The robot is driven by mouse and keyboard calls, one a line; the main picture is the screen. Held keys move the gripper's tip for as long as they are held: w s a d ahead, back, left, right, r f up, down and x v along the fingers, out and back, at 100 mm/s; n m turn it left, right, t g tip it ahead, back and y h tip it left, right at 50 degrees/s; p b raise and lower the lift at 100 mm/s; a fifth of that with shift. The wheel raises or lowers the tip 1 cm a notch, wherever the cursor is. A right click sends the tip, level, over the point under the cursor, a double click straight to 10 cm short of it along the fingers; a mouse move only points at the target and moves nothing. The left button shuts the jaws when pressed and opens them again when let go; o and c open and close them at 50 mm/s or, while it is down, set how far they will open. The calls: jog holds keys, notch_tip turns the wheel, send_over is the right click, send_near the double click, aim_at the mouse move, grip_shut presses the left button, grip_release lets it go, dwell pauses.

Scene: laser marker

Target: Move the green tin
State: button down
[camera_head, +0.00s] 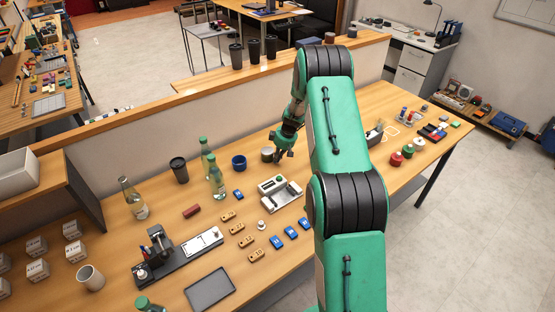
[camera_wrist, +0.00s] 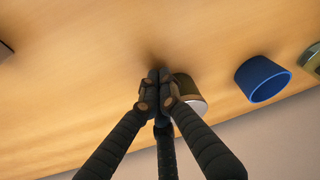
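My gripper (camera_head: 284,146) is over the back middle of the bench, well to the left of the green tin. In the wrist view my gripper's dark fingers (camera_wrist: 158,78) are drawn together with nothing visible between them.
A blue cup (camera_head: 239,162) stands left of the brown cup. A white-and-green device (camera_head: 277,192) lies in front. My arm covers the bench's middle.

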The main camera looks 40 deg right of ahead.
aim_at(272, 153)
jog(key=shift+w+a+b, duration=0.3)
jog(key=shift+w+a, duration=0.05)
jog(key=shift+w, duration=0.55)
jog(key=shift+w+a+b, duration=0.3)
jog(key=shift+w+a, duration=0.05)
jog(key=shift+w, duration=0.5)
jog(key=shift+s, duration=0.1)
jog(key=shift+s+d+f+b, duration=0.1)
jog(key=shift+s+d+b, duration=0.2)
jog(key=shift+s, duration=0.2)
jog(key=shift+s+d+b, duration=0.15)
jog(key=shift+s+b, duration=0.2)
jog(key=shift+s, duration=0.15)
jog(key=shift+s+d+r+b, duration=0.1)
jog(key=shift+s+d+b, duration=0.1)
jog(key=shift+s, duration=0.25)
jog(key=shift+s+d+r+b, duration=0.1)
jog(key=shift+s+d+b, duration=0.1)
jog(key=shift+s, duration=0.2)
jog(key=a+p+v, duration=0.1)
jog(key=v, duration=0.8)
jog(key=shift+d+r, duration=0.4)
